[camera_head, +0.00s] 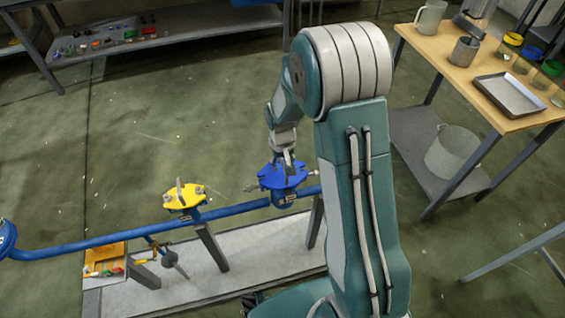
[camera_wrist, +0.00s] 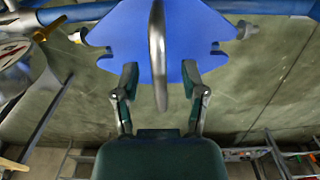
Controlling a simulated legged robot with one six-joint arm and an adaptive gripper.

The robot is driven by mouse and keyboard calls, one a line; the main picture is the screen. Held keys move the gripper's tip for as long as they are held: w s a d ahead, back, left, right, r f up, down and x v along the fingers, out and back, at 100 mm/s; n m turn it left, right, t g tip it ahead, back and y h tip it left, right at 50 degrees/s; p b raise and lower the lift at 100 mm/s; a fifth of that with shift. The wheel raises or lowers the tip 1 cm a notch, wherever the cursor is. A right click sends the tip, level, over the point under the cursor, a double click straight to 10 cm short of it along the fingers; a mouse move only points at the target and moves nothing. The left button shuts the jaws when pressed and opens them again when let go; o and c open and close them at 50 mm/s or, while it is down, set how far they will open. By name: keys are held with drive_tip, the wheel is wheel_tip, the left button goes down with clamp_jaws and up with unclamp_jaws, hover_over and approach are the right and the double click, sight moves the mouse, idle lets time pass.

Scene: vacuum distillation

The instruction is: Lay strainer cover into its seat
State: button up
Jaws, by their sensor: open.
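A blue strainer cover (camera_head: 268,178) with pointed lobes lies on top of the blue strainer body (camera_head: 285,198) on the pipe. Whether it is fully seated I cannot tell. In the wrist view the blue cover (camera_wrist: 128,35) fills the top middle, with a curved metal handle (camera_wrist: 158,50) standing up from it. My gripper (camera_head: 287,161) is just above the cover. In the wrist view my gripper (camera_wrist: 160,78) is open, with one finger on each side of the handle and visible gaps between. The seat under the cover is hidden.
A yellow cover (camera_head: 183,197) sits on another fitting along the blue pipe (camera_head: 110,242). A wooden-topped table (camera_head: 470,82) with jars and a metal tray (camera_head: 508,95) is at right. A shelf (camera_head: 165,40) stands behind; the floor between is clear.

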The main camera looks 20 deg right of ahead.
sight(282, 162)
wheel_tip(282, 162, up, 12)
drive_tip(key=shift+a, duration=0.15)
idle(0.4)
idle(0.4)
drive_tip(key=s+r+t, duration=0.3)
drive_tip(key=s+r, duration=0.7)
drive_tip(key=r, duration=0.2)
drive_tip(key=s+r+t, duration=0.2)
drive_tip(key=s+r, duration=0.2)
drive_tip(key=s, duration=0.9)
drive_tip(key=shift+t, duration=0.3)
drive_tip(key=shift+r, duration=0.1)
